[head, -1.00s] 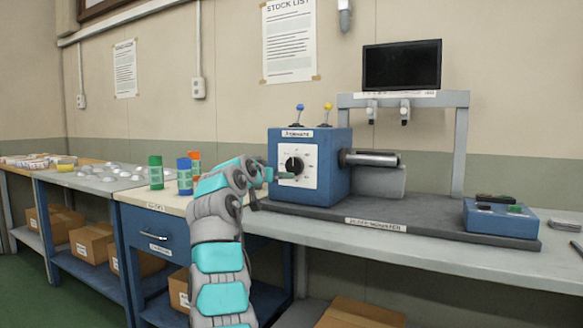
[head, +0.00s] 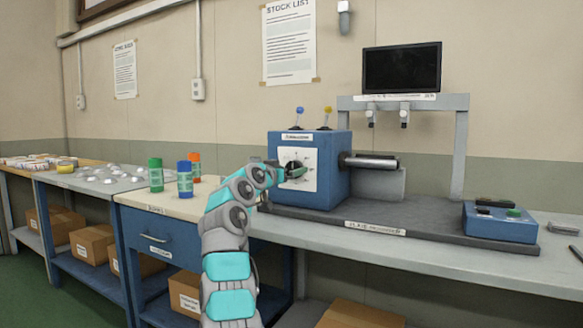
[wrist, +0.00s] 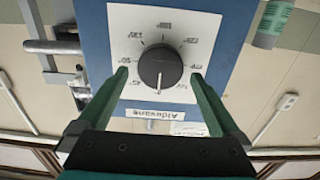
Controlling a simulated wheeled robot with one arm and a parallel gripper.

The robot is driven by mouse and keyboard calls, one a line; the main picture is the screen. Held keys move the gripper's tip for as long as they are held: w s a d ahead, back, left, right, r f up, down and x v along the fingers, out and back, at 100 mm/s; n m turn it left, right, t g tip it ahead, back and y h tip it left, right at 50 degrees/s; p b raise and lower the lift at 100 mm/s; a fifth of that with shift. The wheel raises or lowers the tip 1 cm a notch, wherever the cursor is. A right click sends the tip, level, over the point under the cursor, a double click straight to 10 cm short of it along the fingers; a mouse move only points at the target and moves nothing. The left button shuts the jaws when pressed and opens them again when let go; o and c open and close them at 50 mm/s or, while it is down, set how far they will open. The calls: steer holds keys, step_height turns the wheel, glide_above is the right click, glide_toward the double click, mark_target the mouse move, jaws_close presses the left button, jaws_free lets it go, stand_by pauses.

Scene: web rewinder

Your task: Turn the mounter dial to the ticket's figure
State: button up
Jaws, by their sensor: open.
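The blue mounter box (head: 325,190) stands on the bench with a white dial plate (head: 309,157) on its front. The black round dial (wrist: 160,66) is in the middle of that plate in the wrist view, ringed by printed figures too small and inverted to read surely. My gripper (wrist: 160,75) is open, one green finger on each side of the dial, with gaps showing between fingers and knob. In the head view my gripper (head: 284,172) is in front of the plate and partly covers the dial. I cannot pick out the ticket surely.
A roller (head: 371,161) sticks out of the box's right side. Levers (head: 299,117) stand on its top. A blue button box (head: 499,220) is at the right. Green (head: 156,174), blue (head: 185,179) and orange (head: 195,165) bottles stand left of my arm.

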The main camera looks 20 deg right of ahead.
steer(key=shift+x, duration=0.85)
steer(key=c, duration=1.3)
steer(key=shift+n, duration=0.4)
